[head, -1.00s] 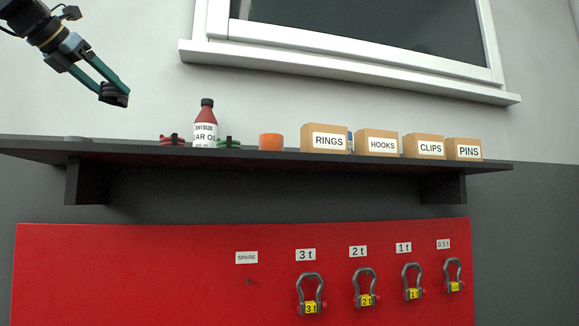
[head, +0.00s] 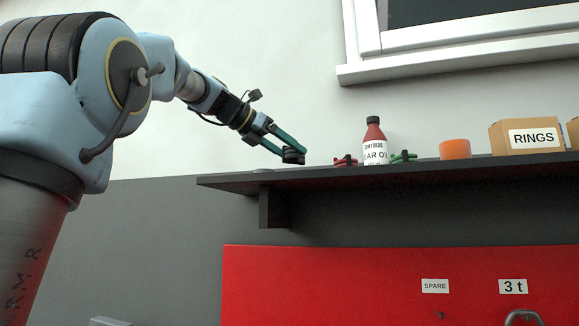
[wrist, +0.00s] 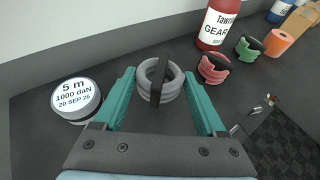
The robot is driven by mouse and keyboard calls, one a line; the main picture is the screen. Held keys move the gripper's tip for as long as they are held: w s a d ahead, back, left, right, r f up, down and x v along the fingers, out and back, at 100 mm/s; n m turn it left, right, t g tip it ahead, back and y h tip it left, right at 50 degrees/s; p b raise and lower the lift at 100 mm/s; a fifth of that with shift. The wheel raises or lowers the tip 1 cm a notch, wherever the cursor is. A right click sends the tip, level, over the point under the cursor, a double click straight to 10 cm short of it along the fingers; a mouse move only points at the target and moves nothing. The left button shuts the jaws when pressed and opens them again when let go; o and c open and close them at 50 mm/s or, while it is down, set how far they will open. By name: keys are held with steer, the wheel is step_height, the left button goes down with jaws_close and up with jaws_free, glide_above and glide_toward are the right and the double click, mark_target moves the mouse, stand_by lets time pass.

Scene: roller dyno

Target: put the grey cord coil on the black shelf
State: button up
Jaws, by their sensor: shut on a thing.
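The grey cord coil, bound with a black strap, is between the fingers of my gripper in the wrist view (wrist: 146,72). In the head view it looks dark (head: 293,158). My gripper (head: 284,149) is shut on the coil, one green finger on each side. It holds the coil just above the left part of the black shelf (head: 330,179). I cannot tell whether the coil touches the shelf surface. The shelf also shows in the wrist view (wrist: 40,130).
A round labelled disc (wrist: 77,98) lies on the shelf left of the coil. To the right are a red coil (head: 345,160), an oil bottle (head: 375,150), a green coil (head: 403,156), an orange roll (head: 455,149) and boxes (head: 527,138). Bare shelf separates coil and disc.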

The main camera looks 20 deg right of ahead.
mark_target(284, 160)
steer(key=shift+f, duration=1.75)
steer(key=shift+f, duration=0.2)
steer(key=o, duration=1.4)
steer(key=shift+r, duration=0.1)
steer(key=shift+r, duration=0.15)
steer(key=b+v, duration=0.2)
steer(key=v, duration=1)
steer(key=shift+b, duration=0.35)
